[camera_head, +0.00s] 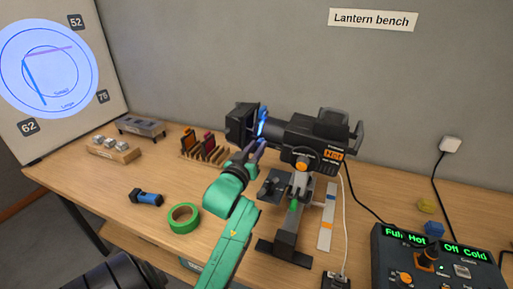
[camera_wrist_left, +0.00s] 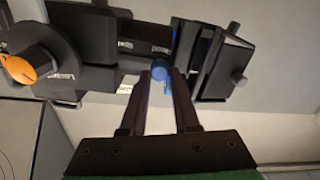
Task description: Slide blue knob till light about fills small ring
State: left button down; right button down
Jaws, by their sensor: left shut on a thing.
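The lantern (camera_head: 318,138) is a black fixture on a stand at mid-bench. The blue knob (camera_wrist_left: 187,70) is on the underside of its barrel in the wrist view. My left gripper (camera_head: 256,148) reaches up to it from below, its two dark fingers closed on the knob (camera_wrist_left: 170,72). In the head view the fingers partly hide the knob. On the white screen (camera_head: 100,67), a pale blue light disc covers the small ring (camera_head: 50,93) and reaches out past the large ring. My right gripper is not in view.
A control box (camera_head: 432,262) with green readouts "Full Hot" and "Off Cold" stands at the front right. Green tape (camera_head: 183,218), a small torch-like cylinder (camera_head: 147,198) and a slotted rack (camera_head: 205,148) lie left of the lantern. Cables run down at the right.

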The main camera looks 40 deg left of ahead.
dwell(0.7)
pick_arm(q)
jog(key=d, duration=0.2)
jog(key=w+d, duration=0.1)
jog(key=d, duration=0.1)
jog(key=shift+w+f+b, duration=0.2)
jog(key=shift+b, duration=0.1)
jog(key=c, duration=0.9)
grip_release()
jog(key=shift+a, duration=0.1)
jog(key=shift+o, duration=1.3)
jog(key=shift+w+f, duration=0.1)
jog(key=shift+w, duration=0.1)
jog(key=shift+s, duration=0.1)
